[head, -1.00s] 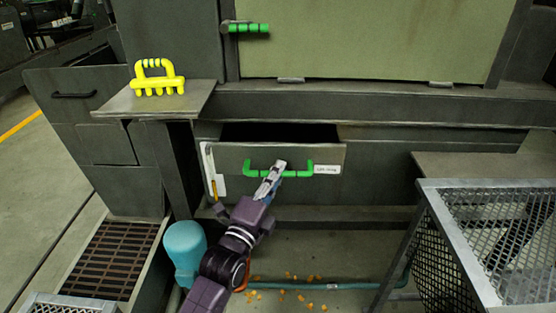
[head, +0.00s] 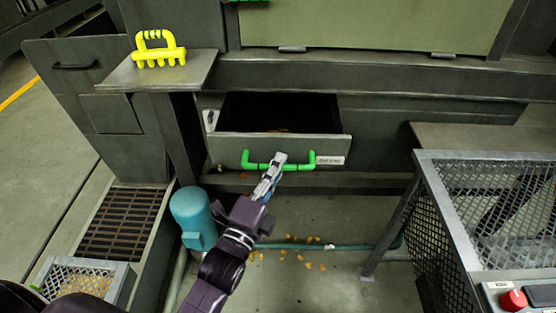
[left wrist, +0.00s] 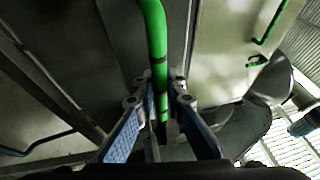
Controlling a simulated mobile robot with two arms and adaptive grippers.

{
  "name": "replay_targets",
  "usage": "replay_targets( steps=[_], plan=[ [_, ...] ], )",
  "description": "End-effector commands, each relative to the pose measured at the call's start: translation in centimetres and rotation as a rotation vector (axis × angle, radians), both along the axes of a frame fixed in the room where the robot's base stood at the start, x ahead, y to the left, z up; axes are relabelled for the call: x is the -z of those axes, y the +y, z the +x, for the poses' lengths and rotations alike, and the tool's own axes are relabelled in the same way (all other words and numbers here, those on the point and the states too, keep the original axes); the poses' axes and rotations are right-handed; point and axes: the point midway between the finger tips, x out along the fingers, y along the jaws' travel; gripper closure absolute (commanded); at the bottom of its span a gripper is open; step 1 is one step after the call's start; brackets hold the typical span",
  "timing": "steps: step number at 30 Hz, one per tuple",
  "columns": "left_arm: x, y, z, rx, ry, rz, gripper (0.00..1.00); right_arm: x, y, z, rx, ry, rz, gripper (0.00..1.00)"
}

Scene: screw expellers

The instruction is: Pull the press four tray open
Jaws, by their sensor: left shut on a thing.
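The press tray (head: 225,146) is a grey drawer in the lower front of the machine, and it stands partly out with its dark inside showing. A green bar handle (head: 300,163) runs across its front, with a small white label (head: 330,160) to the right. My left gripper (head: 278,162) is shut on the middle of this handle. In the left wrist view the green handle (left wrist: 155,40) runs between the two fingers of the left gripper (left wrist: 161,105). My right gripper is not in view.
A teal cylinder (head: 194,215) and pipe (head: 335,246) stand below the tray. A mesh-sided table (head: 440,200) is at the right. Orange bits (head: 283,254) lie on the floor.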

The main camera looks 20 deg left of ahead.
Motion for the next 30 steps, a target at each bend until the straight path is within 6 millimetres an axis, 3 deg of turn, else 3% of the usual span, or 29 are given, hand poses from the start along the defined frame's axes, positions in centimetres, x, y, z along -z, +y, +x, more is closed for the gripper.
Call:
replay_targets(
  steps=[11,12,16,25,30],
  plan=[
    [0.2,0.0,-0.1,0.001,0.003,0.001,1.0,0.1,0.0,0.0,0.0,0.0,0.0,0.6],
    [0.2,0.0,-0.1,0.001,0.003,0.001,0.86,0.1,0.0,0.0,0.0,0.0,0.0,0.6],
    [0.1,0.0,-0.1,0.0,0.002,0.0,0.71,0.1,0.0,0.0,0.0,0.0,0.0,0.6],
    [0.1,0.0,-0.2,0.0,0.001,0.0,0.71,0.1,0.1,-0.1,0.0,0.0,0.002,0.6],
    [0.4,0.1,-1.4,0.0,0.004,0.001,0.71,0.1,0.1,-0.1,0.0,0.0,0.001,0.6]
  ],
)
